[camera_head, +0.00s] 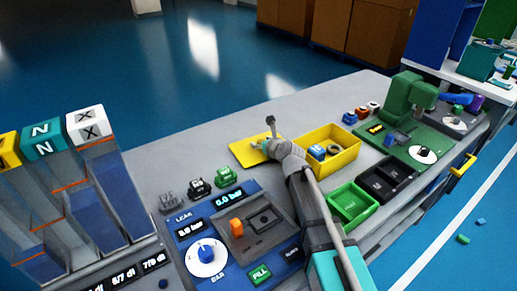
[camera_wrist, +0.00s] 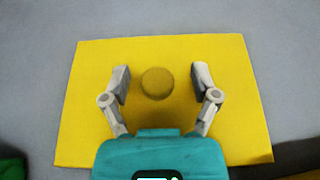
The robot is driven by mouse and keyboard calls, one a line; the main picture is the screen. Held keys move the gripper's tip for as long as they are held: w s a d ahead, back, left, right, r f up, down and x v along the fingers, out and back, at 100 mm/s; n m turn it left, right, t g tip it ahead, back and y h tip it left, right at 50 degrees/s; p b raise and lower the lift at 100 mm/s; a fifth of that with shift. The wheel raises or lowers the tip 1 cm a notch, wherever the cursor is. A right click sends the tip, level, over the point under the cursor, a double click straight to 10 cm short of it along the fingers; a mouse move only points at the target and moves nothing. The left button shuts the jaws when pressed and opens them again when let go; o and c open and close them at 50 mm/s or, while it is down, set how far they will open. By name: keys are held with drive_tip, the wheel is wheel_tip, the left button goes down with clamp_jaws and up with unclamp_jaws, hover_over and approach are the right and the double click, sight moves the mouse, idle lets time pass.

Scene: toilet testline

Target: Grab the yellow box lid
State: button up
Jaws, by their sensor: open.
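The yellow box lid (camera_head: 245,154) lies flat on the grey table, left of the open yellow box (camera_head: 345,157). In the wrist view the lid (camera_wrist: 85,120) fills most of the picture, with a round yellow knob (camera_wrist: 157,83) near its middle. My gripper (camera_wrist: 160,82) is open, its two fingers on either side of the knob with gaps on both sides. In the head view my gripper (camera_head: 262,145) is over the lid and hides its right part. I cannot tell the exact height of the fingertips above the lid.
The yellow box holds a blue-and-white cube (camera_head: 317,152) and a dark ring. A green tray (camera_head: 350,204) and a blue gauge panel (camera_head: 205,250) are near my arm. Small blocks (camera_head: 226,177) stand left of the lid. A green machine (camera_head: 405,100) stands at right.

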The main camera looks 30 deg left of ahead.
idle(0.5)
clamp_jaws()
